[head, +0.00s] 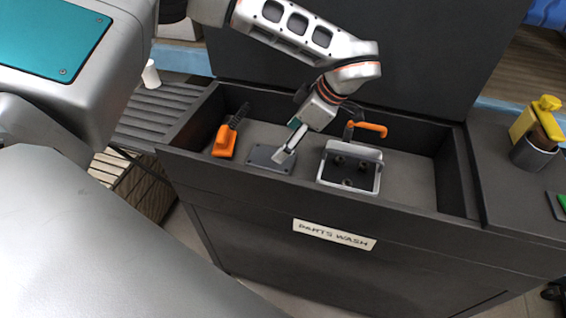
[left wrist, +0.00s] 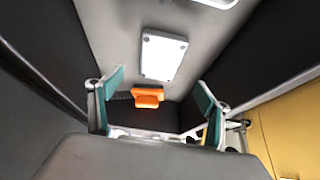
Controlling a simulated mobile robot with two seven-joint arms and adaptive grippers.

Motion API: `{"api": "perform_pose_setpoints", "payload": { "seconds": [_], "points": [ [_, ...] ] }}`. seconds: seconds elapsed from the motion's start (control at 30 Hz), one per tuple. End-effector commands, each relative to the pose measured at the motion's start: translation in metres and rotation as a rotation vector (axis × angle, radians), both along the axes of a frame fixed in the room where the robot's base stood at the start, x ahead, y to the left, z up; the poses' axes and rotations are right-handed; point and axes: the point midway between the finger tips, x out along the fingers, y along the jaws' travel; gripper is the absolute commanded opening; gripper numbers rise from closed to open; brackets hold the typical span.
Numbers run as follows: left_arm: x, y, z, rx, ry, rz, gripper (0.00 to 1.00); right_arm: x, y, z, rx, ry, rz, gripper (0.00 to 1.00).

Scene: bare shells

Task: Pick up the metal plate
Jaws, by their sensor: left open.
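The metal plate (head: 262,157) is a flat grey rectangle lying on the floor of the parts wash basin, near its front wall. In the left wrist view the plate (left wrist: 163,57) looks bright, with small holes near its corners. My left gripper (head: 286,151) is over the right part of the plate and hides some of it. In the left wrist view the left gripper's fingers (left wrist: 160,82) are spread wide with nothing between them. The plate lies beyond the fingertips; the exact gap is unclear. My right gripper is in neither view.
An orange-handled brush (head: 224,140) lies left of the plate; its orange part (left wrist: 148,97) shows in the left wrist view. A pale open bin (head: 350,168) stands close on the right. Dark basin walls (head: 330,190) enclose them. The basin's right floor is clear.

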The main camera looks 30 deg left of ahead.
Motion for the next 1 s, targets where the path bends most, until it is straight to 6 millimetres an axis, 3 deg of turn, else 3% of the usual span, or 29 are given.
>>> {"api": "perform_pose_setpoints", "payload": {
  "seconds": [0.43,0.7,0.97,1.0],
  "points": [
    [-0.006,0.019,-0.034,0.015,0.000,0.000,0.78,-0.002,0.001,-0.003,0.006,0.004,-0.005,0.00],
    [-0.011,0.033,-0.068,0.014,0.000,0.002,0.78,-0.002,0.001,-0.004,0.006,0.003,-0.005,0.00],
    [-0.011,0.035,-0.071,0.014,-0.003,0.000,0.78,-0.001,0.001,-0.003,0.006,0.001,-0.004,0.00],
    [-0.011,0.035,-0.071,0.014,-0.003,0.000,0.70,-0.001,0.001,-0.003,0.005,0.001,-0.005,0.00]
  ]
}}
